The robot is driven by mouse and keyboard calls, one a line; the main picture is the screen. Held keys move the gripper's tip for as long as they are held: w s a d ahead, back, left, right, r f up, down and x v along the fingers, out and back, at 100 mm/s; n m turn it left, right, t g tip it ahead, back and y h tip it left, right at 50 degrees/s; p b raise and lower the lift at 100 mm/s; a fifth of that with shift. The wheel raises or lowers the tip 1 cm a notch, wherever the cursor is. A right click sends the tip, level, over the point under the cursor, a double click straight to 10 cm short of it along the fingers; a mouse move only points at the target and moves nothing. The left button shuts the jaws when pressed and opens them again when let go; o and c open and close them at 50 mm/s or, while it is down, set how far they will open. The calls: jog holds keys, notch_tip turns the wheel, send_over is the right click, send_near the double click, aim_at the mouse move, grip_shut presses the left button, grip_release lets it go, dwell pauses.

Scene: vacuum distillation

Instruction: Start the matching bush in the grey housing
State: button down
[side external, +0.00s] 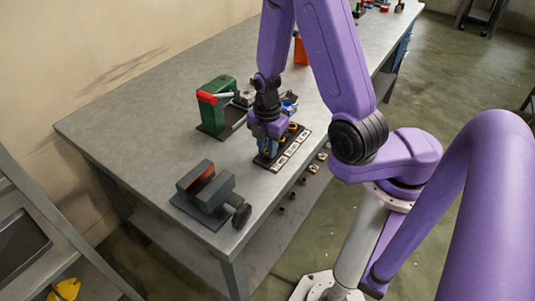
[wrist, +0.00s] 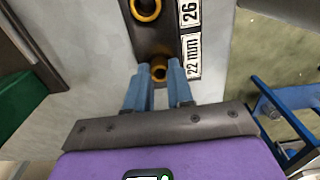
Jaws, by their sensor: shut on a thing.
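My gripper (wrist: 159,75) points down at a dark bush tray (wrist: 150,42), with its two blue fingers on either side of a small brass-coloured bush (wrist: 159,73) beside the "22 mm" label. The fingers are shut on this bush, which is still at the tray. A larger brass-coloured bush (wrist: 146,9) sits by the "26" label. In the side view my gripper (side external: 267,153) is over the tray's near-left end, and its fingertips are hard to make out. A small light grey block (side external: 245,98) beside the green press may be the grey housing; it is too small to tell.
A green press (side external: 216,103) with a red-ended handle stands behind the tray. A dark grey vise (side external: 208,194) stands at the table's near end. An orange object (side external: 300,50) is farther back. The bench (side external: 135,128) is bare at left.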

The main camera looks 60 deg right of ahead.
jog(key=shift+r, duration=0.1)
dwell(0.3)
notch_tip(320, 180, up, 15)
jog(key=w+d+m, duration=0.6)
jog(key=w+d, duration=1.1)
jog(key=w, duration=0.3)
jog(key=shift+f, duration=5.3)
jog(key=shift+f, duration=0.6)
jog(key=shift+c, duration=1.8)
grip_release()
jog(key=shift+d, duration=0.1)
